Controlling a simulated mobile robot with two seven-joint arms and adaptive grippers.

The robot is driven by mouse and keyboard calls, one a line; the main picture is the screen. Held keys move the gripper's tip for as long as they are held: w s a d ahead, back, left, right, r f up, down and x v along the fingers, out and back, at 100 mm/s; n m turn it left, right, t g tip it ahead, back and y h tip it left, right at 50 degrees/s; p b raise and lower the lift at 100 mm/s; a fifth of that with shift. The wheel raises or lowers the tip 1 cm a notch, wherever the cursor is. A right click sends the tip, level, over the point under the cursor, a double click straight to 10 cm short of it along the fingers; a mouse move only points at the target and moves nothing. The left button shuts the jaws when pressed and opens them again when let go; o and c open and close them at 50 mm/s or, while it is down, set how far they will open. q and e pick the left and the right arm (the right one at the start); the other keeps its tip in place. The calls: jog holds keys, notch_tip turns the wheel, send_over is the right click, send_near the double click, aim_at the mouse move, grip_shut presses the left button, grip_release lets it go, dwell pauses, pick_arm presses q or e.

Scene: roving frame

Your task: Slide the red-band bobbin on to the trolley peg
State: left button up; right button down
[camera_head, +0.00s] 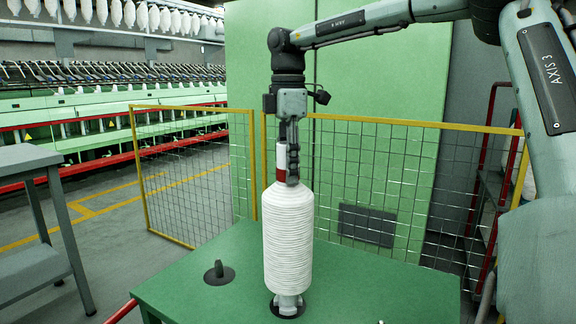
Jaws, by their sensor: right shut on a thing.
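The red-band bobbin (288,240) stands upright at the front of the green trolley top (370,285), wound with white yarn. Its red band (279,182) shows near the top, partly behind the fingers. My right gripper (292,172) points down and is shut on the bobbin's upper tube. The bobbin's pale lower end (288,300) is over a dark round base (287,309) on the top. The peg there is hidden, and I cannot tell whether the bobbin's end touches the base. A bare dark peg (219,272) stands to the left. My left gripper is not in view.
A yellow-framed mesh fence (375,170) stands behind the trolley, with a green cabinet (375,80) beyond it. A grey table (30,160) is at the left. A red rail (121,311) is at the trolley's left front. The trolley top's right side is clear.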

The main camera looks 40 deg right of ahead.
dwell(0.3)
jog(key=shift+c, duration=1.2)
grip_release()
jog(key=shift+f, duration=0.1)
notch_tip(320, 180, up, 12)
dwell(1.1)
